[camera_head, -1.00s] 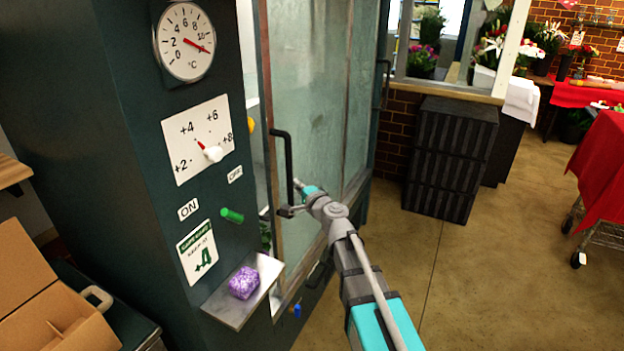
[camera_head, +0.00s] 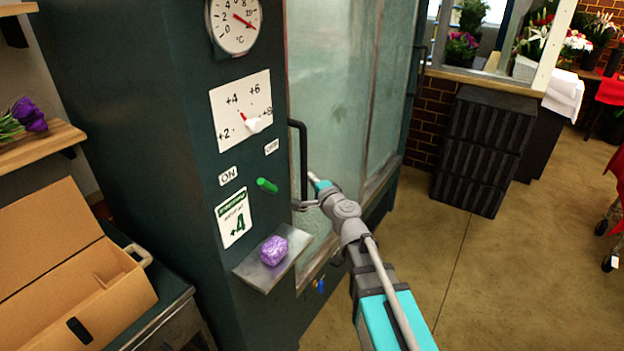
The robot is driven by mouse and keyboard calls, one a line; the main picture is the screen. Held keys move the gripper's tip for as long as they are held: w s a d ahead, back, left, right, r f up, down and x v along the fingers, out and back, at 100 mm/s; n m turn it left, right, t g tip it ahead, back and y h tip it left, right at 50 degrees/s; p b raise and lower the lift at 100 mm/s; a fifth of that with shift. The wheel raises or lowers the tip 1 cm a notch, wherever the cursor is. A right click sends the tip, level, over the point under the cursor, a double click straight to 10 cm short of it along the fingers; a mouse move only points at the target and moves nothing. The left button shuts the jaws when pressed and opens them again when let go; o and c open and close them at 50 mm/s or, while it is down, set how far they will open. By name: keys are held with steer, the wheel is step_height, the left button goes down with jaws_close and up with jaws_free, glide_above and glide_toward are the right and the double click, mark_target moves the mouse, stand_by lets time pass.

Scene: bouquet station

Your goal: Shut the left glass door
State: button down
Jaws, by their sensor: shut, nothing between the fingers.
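The left glass door (camera_head: 335,95) of the dark green cooler is a frosted pane in a metal frame. Its left edge now lies against the cooler's front panel, and I see no gap there. Its black bar handle (camera_head: 303,150) stands upright near that edge. My gripper (camera_head: 302,205) is shut and empty at the lower end of the handle. It looks close to or touching the handle or door; I cannot tell which. My arm partly hides the door's lower part.
A small shelf (camera_head: 252,268) with a purple block (camera_head: 273,250) juts from the cooler panel left of my arm. An open cardboard box (camera_head: 75,265) is at the lower left. Black crates (camera_head: 482,150) stand right of the cooler.

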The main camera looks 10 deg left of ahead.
steer(key=s+d, duration=0.5)
steer(key=d, duration=0.3)
stand_by(0.6)
steer(key=shift+s+n, duration=0.15)
steer(key=shift+n, duration=0.15)
